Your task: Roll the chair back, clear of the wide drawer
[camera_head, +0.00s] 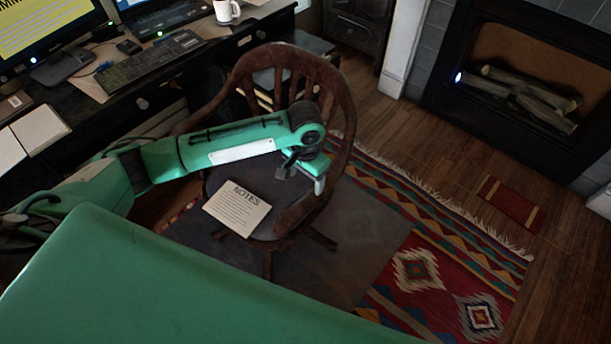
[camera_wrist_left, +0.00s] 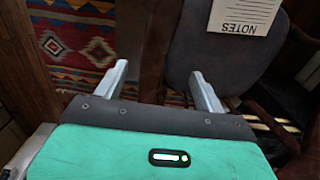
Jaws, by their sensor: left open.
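The brown wooden chair (camera_head: 347,95), with a spindled back and dark seat, stands at the desk. A NOTES sheet (camera_head: 237,208) lies on its seat. My left gripper (camera_head: 303,178) is open over the chair's armrest nearer the fireplace. In the left wrist view, the chair's dark wooden armrest (camera_wrist_left: 155,50) shows between the two spread fingers (camera_wrist_left: 160,72); whether they touch it I cannot tell. The NOTES sheet also shows there (camera_wrist_left: 243,14). Dark desk fronts with round knobs (camera_head: 142,103) sit behind the chair, partly hidden; I cannot single out the wide drawer. My right gripper is not in view.
The desk holds a keyboard (camera_head: 150,62), a monitor (camera_head: 45,30) and a white mug (camera_head: 226,11). A patterned rug (camera_head: 440,260) lies under and right of the chair. The fireplace (camera_head: 525,85) is at the upper right, with open wooden floor (camera_head: 430,140) before it.

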